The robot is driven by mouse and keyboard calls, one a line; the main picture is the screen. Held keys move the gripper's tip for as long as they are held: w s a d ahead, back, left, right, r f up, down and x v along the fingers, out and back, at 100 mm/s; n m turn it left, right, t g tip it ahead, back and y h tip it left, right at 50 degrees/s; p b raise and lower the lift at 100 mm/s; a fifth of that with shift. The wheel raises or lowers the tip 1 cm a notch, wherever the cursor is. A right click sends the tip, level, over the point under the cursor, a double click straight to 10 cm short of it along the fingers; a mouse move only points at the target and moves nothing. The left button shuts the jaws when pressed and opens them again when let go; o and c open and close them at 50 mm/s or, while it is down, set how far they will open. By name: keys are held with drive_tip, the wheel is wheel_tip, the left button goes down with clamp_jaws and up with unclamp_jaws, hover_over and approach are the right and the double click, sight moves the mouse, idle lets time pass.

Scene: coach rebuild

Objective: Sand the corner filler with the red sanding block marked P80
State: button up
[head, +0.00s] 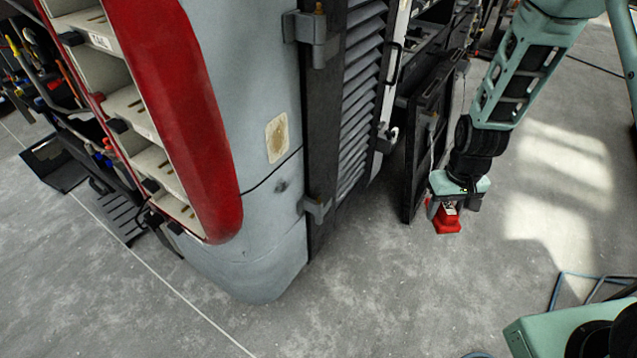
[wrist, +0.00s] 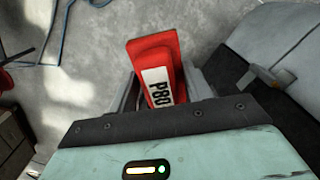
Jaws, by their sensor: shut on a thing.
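The red sanding block (head: 447,222) is in my gripper (head: 444,205), held above the floor at the right of the head view. In the wrist view the block (wrist: 152,58) sits between the two fingers (wrist: 160,95), tilted a little, and its white label reads P80. The corner filler (head: 277,138) is a tan patch with a pale rim on the grey coach corner, left of the centre in the head view. My gripper is well to the right of the filler and lower in the picture, apart from the coach.
A black hinge post (head: 322,120) and a louvred panel (head: 362,100) stand right of the filler. A dark upright panel (head: 428,150) stands between the coach and my gripper. A red-edged shelf unit (head: 190,110) is on the left. The floor in front is clear.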

drive_tip(key=shift+w+f+b, duration=0.15)
drive_tip(key=shift+f+b, duration=0.45)
drive_tip(key=shift+f, duration=0.2)
drive_tip(key=f+b, duration=0.1)
drive_tip(key=b, duration=0.1)
drive_tip(key=w+f+b, duration=0.1)
drive_tip(key=b, duration=0.1)
drive_tip(key=shift+w+a+f+t, duration=0.1)
drive_tip(key=shift+a+f+t, duration=0.2)
drive_tip(key=shift+a+f, duration=0.05)
drive_tip(key=w+a+f+n+t+b, duration=0.2)
drive_tip(key=w+a+f+b, duration=0.15)
drive_tip(key=b, duration=0.25)
drive_tip(key=n+t+y+b, duration=0.85)
drive_tip(key=y+b, duration=0.25)
drive_tip(key=y, duration=0.3)
approach(280, 157)
drive_tip(key=shift+x, duration=2.2)
drive_tip(key=shift+x, duration=1)
